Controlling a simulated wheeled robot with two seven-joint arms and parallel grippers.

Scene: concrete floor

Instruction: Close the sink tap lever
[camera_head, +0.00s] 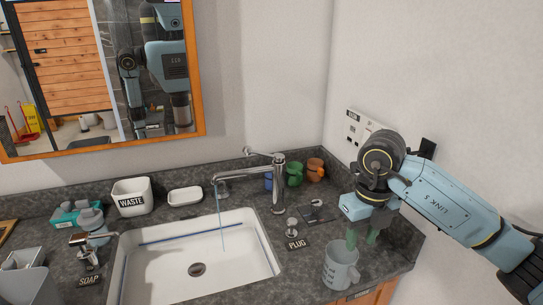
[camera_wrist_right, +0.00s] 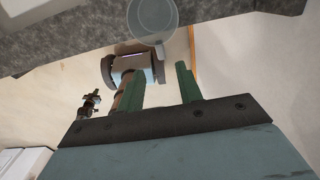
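The chrome sink tap (camera_head: 279,185) stands at the back right of the white basin (camera_head: 268,262). Its lever (camera_head: 259,153) sticks out to the left from the top of the tap body. A thin stream of water (camera_head: 221,228) falls from the spout into the basin. My right gripper (camera_head: 362,237) is to the right of the tap, apart from it, above the counter near a clear mug. Its two green fingers stand apart with nothing held between them, as the right wrist view shows (camera_wrist_right: 162,84). My left gripper is not in view.
The clear mug (camera_head: 340,265) stands on the dark counter below my right gripper. Coloured cups (camera_head: 295,174) stand behind the tap. A WASTE bin (camera_head: 131,194), soap dish (camera_head: 185,196) and soap dispenser (camera_head: 80,240) are left.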

